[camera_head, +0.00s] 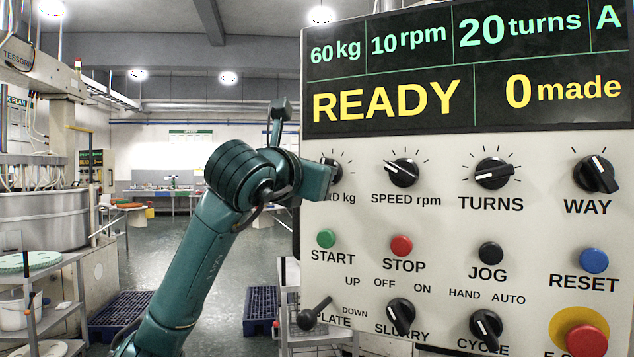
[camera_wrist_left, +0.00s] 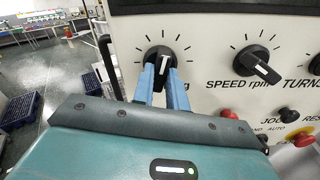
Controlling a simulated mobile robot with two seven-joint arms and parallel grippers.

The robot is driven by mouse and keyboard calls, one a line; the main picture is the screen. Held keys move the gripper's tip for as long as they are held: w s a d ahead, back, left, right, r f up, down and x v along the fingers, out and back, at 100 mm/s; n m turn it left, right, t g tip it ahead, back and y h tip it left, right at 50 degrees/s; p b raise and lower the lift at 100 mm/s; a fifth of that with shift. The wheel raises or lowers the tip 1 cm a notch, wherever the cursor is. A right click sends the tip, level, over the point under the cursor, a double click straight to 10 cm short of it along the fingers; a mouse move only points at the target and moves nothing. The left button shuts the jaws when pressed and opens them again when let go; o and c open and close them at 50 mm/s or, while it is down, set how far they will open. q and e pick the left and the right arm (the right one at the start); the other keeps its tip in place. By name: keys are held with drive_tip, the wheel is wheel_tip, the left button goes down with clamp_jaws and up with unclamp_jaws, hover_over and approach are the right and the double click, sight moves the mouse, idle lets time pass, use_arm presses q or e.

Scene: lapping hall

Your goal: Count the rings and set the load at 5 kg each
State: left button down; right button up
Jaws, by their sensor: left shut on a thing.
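The control panel (camera_head: 440,130) fills the right of the head view. Its display (camera_head: 470,65) reads 60 kg, 10 rpm, 20 turns, A, READY and 0 made. The load knob (camera_head: 333,163) is at the panel's left, partly hidden by my left gripper (camera_head: 316,183), with its label cut to "D kg". In the left wrist view the blue fingers of my left gripper (camera_wrist_left: 163,72) are shut on the sides of the load knob (camera_wrist_left: 163,52), whose white pointer mark shows between them. I cannot make out any rings. My right gripper is not in view.
The speed knob (camera_head: 402,172) and turns knob (camera_head: 494,173) sit to the right. Start (camera_head: 326,238), stop (camera_head: 401,245) and the emergency stop (camera_head: 586,339) are below. A lapping machine (camera_head: 40,215) and a shelf cart (camera_head: 45,300) stand at the left.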

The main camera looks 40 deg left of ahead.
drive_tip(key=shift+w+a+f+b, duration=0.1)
drive_tip(key=shift+b, duration=0.25)
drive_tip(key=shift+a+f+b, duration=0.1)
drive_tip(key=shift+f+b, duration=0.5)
drive_tip(key=shift+b, duration=0.1)
use_arm(q)
drive_tip(key=shift+n+b, duration=0.35)
drive_tip(key=shift+n, duration=3.95)
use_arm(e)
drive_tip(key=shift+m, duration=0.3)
use_arm(q)
drive_tip(key=c, duration=1.4)
unclamp_jaws()
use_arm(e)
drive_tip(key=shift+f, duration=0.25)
